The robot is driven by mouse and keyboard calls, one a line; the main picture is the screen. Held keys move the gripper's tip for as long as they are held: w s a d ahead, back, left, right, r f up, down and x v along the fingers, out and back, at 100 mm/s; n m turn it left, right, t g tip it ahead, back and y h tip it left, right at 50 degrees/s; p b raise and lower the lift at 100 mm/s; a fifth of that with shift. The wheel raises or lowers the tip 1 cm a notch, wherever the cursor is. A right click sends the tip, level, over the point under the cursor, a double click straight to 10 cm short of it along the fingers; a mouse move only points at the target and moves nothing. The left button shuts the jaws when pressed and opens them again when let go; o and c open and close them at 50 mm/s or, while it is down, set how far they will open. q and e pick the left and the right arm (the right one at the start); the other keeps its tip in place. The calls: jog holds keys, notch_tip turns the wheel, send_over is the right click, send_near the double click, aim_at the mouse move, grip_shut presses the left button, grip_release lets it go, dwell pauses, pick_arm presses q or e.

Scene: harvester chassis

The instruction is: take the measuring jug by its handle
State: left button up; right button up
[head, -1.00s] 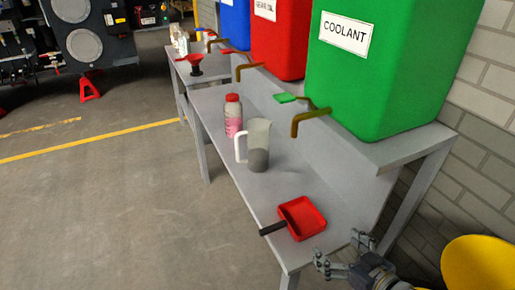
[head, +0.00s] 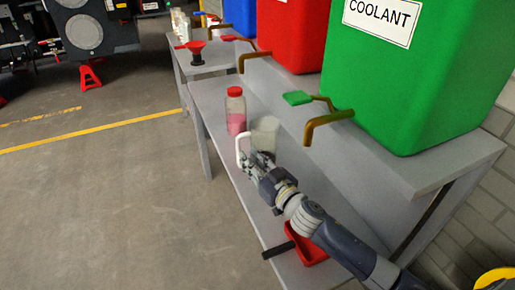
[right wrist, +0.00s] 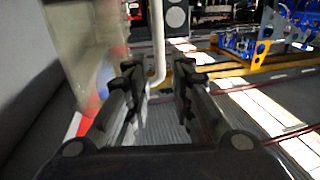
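The measuring jug (head: 266,130) stands upright on the lower bench shelf (head: 212,100), a pale translucent vessel with a white handle on its left side. My right gripper (head: 252,160) is at the handle and hides the jug's lower part in the head view. In the right wrist view, the white handle (right wrist: 158,45) hangs down between the two spread fingers of the right gripper (right wrist: 157,85). The fingers stand apart, with a gap on both sides of the handle. The jug's blurred wall (right wrist: 85,40) fills the left of that view. My left gripper is not in view.
A bottle with a red cap (head: 236,110) stands just behind the jug. A red dustpan-like tray with a black handle (head: 277,250) lies under my right arm. Brass taps (head: 328,123) stick out above the shelf from the green coolant tank (head: 415,80).

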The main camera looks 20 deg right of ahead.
aim_at(239, 148)
jog(key=shift+x, duration=1.1)
jog(key=x, duration=0.5)
jog(key=shift+f+p, duration=0.35)
jog(key=shift+w+f, duration=0.1)
jog(key=shift+w, duration=0.15)
jog(key=shift+c, duration=0.6)
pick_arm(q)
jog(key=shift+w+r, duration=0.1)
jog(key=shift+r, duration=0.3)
pick_arm(e)
grip_shut()
